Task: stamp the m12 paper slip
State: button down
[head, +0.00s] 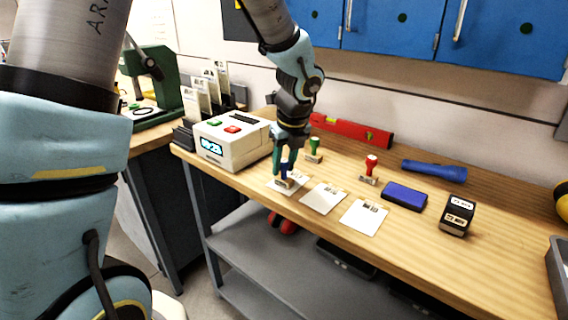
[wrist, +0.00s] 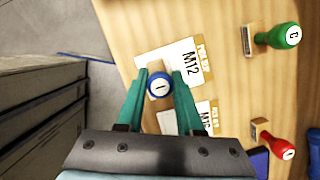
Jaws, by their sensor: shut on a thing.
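The M12 paper slip (wrist: 183,58) lies on the wooden bench, its printed "M12" readable in the wrist view. In the head view this slip (head: 300,188) is the leftmost of three white slips. My gripper (head: 285,176) is shut on the blue-handled stamp (wrist: 159,85), with a finger on either side of its round blue-and-white top. The stamp is roughly upright over the slip, its base at or just above the paper; I cannot tell whether it touches. The fingers and stamp hide part of the slip.
Two more slips (head: 323,198) (head: 363,217) lie to the right. A green stamp (head: 314,150), red stamp (head: 370,168), blue ink pad (head: 404,196) and black block (head: 457,215) stand nearby. A white machine (head: 235,145) is close on the left.

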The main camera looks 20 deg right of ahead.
jog(key=shift+r+p, duration=3.55)
jog(key=shift+f, duration=0.1)
